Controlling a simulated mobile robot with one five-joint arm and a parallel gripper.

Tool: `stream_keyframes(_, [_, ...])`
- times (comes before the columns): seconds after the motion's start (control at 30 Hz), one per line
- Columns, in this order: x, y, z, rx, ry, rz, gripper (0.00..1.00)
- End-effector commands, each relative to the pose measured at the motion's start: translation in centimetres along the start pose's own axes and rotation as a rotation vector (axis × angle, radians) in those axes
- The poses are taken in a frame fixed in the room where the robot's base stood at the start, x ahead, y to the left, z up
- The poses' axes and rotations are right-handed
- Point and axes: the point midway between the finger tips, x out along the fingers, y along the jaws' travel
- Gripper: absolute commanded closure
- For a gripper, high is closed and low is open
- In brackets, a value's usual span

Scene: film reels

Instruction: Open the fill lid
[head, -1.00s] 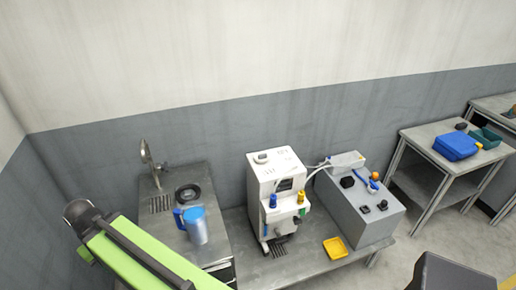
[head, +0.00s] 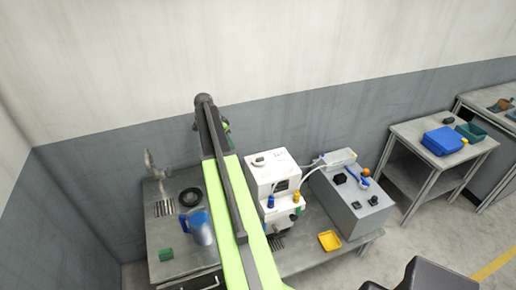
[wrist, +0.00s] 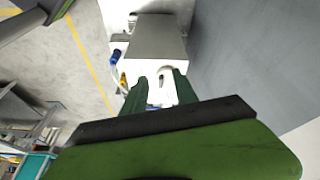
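The white machine (head: 272,180) stands on the metal bench in the head view. A small grey-rimmed fitting (head: 259,161) on its top may be the fill lid; I cannot tell for sure. My gripper (wrist: 160,90) shows two dark green fingers with a gap between them in the wrist view, open and empty. They point towards the white machine (wrist: 145,58), and a small pale handle-like part (wrist: 161,77) shows between the fingertips. I cannot tell how far off it is. In the head view my arm hides most of the gripper.
A grey box (head: 350,200) with knobs stands right of the machine, a yellow tray (head: 329,241) in front. A side table holds a blue case (head: 442,141).

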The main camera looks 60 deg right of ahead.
Motion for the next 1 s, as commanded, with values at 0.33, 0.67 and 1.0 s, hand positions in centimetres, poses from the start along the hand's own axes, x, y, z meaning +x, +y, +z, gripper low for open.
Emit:
stream_keyframes(0.33, [1.5, 1.0, -8.9, 0.268, 0.045, 0.038, 0.65])
stream_keyframes(0.67, [5.6, 1.1, -8.6, 0.265, 0.044, 0.037, 0.65])
stream_keyframes(1.0, [13.2, 1.4, -8.8, 0.263, 0.044, 0.038, 0.65])
